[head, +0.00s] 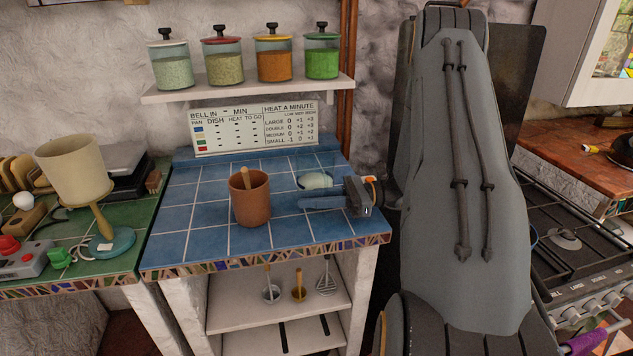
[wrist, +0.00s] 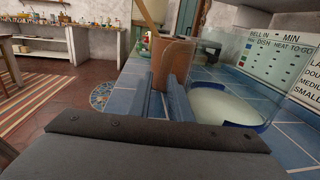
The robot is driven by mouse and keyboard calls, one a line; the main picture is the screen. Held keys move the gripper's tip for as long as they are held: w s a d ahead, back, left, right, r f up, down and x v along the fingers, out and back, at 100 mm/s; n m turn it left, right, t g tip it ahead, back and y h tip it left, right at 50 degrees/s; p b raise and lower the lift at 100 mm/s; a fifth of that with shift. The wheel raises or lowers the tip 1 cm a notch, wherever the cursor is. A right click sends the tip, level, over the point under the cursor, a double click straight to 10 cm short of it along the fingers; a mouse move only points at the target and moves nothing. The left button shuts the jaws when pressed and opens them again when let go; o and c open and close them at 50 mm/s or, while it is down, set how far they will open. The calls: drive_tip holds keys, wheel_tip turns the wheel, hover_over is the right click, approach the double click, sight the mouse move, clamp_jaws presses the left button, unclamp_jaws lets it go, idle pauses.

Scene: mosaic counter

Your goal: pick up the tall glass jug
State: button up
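A clear glass vessel with a pale whitish base (head: 316,180), which I take for the tall glass jug, stands at the back of the blue-tiled counter. Its clear walls are hard to make out. In the wrist view the whitish base with a blue edge (wrist: 225,106) lies right of my fingers. My gripper (head: 302,202) is low over the tiles in front of it, fingers pointing left. The fingers (wrist: 162,98) also show in the wrist view, close together, with no object seen held between them.
A terracotta pot (head: 250,205) with a wooden utensil stands left of my fingertips, beyond them in the wrist view (wrist: 173,62). A chart board (head: 254,127) stands behind, under a shelf of jars (head: 250,89). The counter's front left tiles are clear.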

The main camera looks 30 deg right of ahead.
clamp_jaws()
idle(1.4)
